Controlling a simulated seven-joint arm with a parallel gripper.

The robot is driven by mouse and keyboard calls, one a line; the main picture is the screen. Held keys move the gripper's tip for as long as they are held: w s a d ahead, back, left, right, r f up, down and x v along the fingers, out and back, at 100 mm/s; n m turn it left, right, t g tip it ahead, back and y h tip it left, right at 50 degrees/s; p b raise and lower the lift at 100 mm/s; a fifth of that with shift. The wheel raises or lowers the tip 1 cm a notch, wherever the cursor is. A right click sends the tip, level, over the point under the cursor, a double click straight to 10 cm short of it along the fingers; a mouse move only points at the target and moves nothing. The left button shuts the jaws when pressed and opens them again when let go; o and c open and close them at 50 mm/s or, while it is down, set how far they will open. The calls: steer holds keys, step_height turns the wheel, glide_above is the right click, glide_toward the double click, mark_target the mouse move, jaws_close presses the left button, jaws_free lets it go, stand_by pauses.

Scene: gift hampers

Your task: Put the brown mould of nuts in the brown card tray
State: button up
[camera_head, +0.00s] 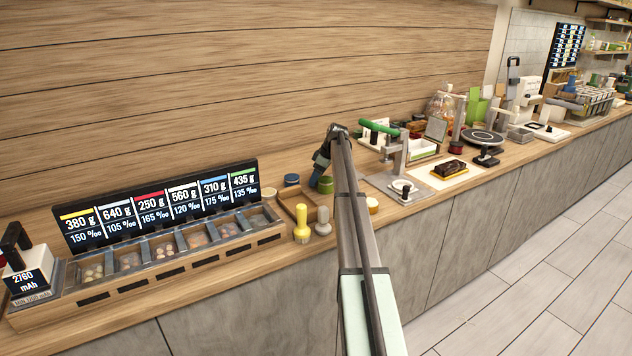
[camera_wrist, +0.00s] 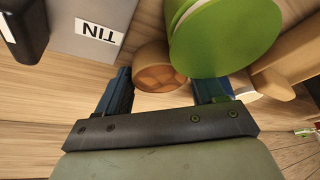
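In the wrist view a round brown mould (camera_wrist: 160,72), with a segmented brown filling that looks like nuts, sits just ahead of my fingertips. My gripper (camera_wrist: 165,86) is open, with one blue-black finger to each side of the mould. I cannot tell whether either finger touches it. In the head view my gripper (camera_head: 321,168) is over the counter by a green tin (camera_head: 325,185); I cannot make out the mould there. A brown open tray (camera_head: 283,202), apparently the card tray, lies on the counter left of my gripper.
The green-lidded tin (camera_wrist: 215,38) is close beside my right finger in the wrist view. In the head view a yellow tamper-like tool (camera_head: 302,225) and a grey one (camera_head: 323,222) stand in front of the tray.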

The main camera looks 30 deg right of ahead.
steer(key=c, duration=0.8)
steer(key=shift+o, duration=0.2)
steer(key=shift+r, duration=0.1)
